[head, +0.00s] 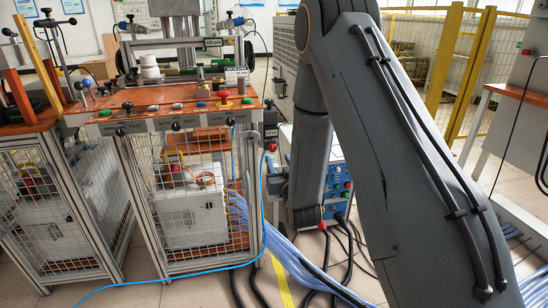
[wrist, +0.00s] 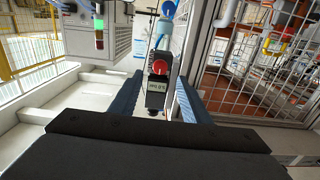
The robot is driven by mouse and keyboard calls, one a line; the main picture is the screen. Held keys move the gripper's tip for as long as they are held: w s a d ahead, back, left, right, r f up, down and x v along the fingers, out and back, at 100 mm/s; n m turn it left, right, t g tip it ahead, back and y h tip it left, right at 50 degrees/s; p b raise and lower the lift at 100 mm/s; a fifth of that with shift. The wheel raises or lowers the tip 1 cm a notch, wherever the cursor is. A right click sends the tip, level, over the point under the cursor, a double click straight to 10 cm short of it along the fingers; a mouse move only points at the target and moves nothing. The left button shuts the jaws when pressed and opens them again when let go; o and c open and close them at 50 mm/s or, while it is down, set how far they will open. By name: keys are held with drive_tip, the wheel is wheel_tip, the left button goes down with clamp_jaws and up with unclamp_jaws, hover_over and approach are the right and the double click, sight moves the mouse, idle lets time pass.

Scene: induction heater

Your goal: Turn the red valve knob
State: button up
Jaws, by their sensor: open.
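The red valve knob (wrist: 160,67) is a round red disc on a dark grey body with a small white label, near the middle of the wrist view. In the head view a small red knob (head: 272,147) shows beside the right side of the workbench frame. My gripper (wrist: 158,80) is open, with one blue finger on each side of the knob in the picture. Nothing is seen held. I cannot tell whether the knob lies between the fingers or beyond their tips.
An orange-topped workbench (head: 160,107) with wire-mesh sides stands left of my arm. Light blue hoses (head: 300,262) and black cables run across the floor beside it. A blue control panel (head: 338,188) stands behind my arm. In the wrist view a mesh panel (wrist: 245,75) rises close on the right.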

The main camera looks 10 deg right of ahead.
sight(273, 149)
drive_tip(key=w, duration=0.7)
drive_tip(key=c, duration=1)
